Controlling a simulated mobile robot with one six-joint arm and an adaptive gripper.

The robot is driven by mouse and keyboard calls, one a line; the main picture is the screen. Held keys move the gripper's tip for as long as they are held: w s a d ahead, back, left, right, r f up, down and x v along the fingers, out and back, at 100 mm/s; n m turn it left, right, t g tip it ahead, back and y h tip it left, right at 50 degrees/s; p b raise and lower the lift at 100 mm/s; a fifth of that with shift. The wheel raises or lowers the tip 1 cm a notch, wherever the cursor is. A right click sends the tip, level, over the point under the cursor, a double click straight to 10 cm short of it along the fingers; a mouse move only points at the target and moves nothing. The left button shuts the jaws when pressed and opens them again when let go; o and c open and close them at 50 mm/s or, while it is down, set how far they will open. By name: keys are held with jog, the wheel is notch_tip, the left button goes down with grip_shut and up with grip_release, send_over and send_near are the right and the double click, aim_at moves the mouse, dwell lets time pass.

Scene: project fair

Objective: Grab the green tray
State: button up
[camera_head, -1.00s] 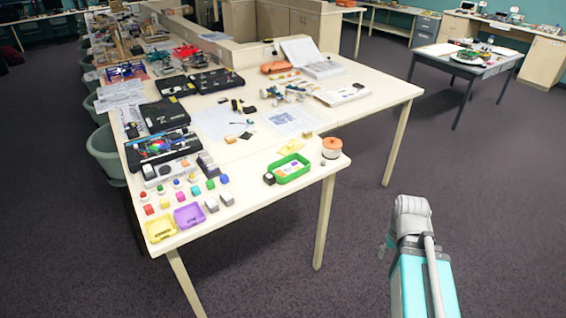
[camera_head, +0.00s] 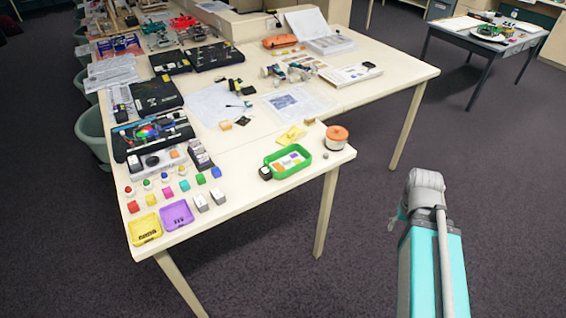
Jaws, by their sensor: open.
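The green tray (camera_head: 292,172) sits near the front edge of the white table, towards its right end. It is a shallow open tray with white and coloured flat pieces inside. My gripper (camera_head: 392,223) is small and mostly hidden behind my arm at the lower right. It is over the floor, clear of the table and well to the right of the tray. It touches nothing that I can see.
An orange-topped round container (camera_head: 336,143) stands right of the tray, a small dark-topped block (camera_head: 265,173) at its left and a yellow piece (camera_head: 291,134) behind. A purple tray (camera_head: 177,222), a yellow tray (camera_head: 145,238) and small blocks fill the table's front left. Floor before the table is clear.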

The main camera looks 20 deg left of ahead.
jog(key=o, duration=0.3)
jog(key=shift+o, duration=1.2)
jog(key=shift+w+a+f, duration=0.15)
jog(key=shift+a, duration=0.2)
jog(key=w+a+n+b, duration=0.1)
jog(key=a, duration=0.1)
jog(key=w+a+f+n+t+y, duration=0.1)
jog(key=a, duration=0.2)
jog(key=w+a+n+t+y+b, duration=0.1)
jog(key=a, duration=0.1)
jog(key=shift+w+a+f+b, duration=0.2)
jog(key=shift+w+f+b, duration=0.05)
jog(key=shift+f+b, duration=0.1)
jog(key=shift+w+a+r+n+t+y+b, duration=0.6)
jog(key=shift+a+n+t+y+b, duration=0.7)
jog(key=shift+a, duration=3.2)
jog(key=shift+w+a+r+n+t+y+b, duration=0.7)
jog(key=shift+a+n+y, duration=0.75)
jog(key=shift+a, duration=3.05)
jog(key=shift+w+a+r+n+t+y+b, duration=0.35)
jog(key=shift+a+r+n+t+y+b, duration=0.7)
jog(key=shift+a, duration=3.45)
jog(key=shift+f+y+b, duration=0.45)
jog(key=shift+y, duration=0.15)
